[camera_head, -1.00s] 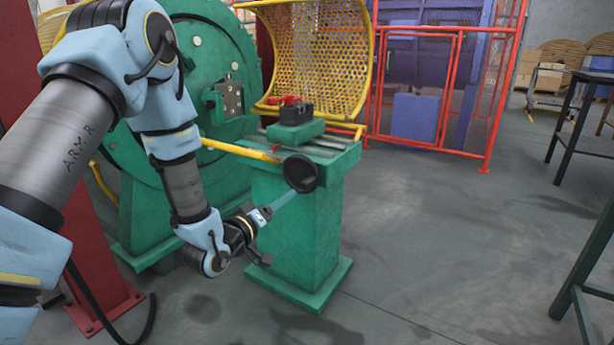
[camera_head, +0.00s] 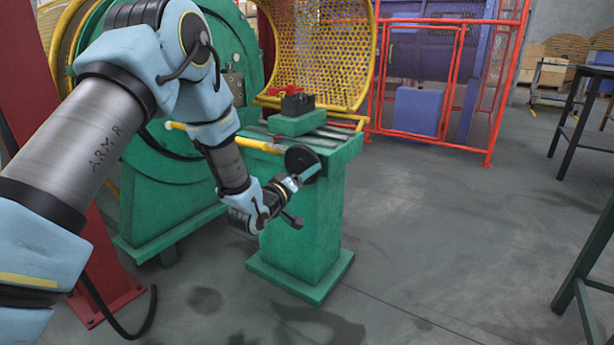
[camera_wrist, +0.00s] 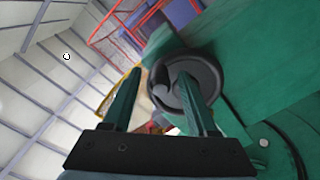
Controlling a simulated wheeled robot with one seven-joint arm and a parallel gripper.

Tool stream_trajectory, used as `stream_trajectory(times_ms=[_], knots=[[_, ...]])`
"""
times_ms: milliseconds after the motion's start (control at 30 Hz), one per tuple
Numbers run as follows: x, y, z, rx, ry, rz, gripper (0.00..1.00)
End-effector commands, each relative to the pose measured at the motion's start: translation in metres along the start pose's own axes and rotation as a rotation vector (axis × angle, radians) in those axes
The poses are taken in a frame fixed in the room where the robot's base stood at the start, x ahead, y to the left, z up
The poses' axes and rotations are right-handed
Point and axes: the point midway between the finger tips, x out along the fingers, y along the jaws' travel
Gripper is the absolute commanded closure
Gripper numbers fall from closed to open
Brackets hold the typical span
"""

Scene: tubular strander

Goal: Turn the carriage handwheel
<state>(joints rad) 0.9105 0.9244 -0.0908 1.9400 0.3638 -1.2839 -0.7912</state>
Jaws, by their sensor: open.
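The carriage handwheel (camera_head: 300,158) is a small black wheel at the front end of the green bed. In the wrist view the handwheel (camera_wrist: 208,75) lies just ahead of my fingers, with a dark knob-like part at its left. My gripper (camera_head: 309,173) is open at the wheel's lower right in the head view. In the wrist view my gripper (camera_wrist: 158,85) has one finger left of the wheel and the other overlapping its face. I cannot tell whether a finger touches it. The carriage (camera_head: 297,122) is a green block bearing a black piece.
The green pedestal (camera_head: 300,235) stands under the bed. A yellow bar (camera_head: 225,140) runs along the machine, and a yellow mesh guard (camera_head: 320,55) rises behind. A red fence (camera_head: 435,140) stands further back. The floor (camera_head: 440,240) to the right is clear.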

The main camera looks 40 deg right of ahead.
Motion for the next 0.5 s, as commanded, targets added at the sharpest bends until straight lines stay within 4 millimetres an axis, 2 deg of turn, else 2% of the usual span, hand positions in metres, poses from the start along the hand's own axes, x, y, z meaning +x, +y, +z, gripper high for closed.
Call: stream_trajectory(times_ms=[100,500], knots=[[-0.0002,-0.0001,0.0000,0.000,0.000,0.000,0.43],[-0.0004,-0.0002,-0.0001,0.001,0.000,0.000,0.88]])
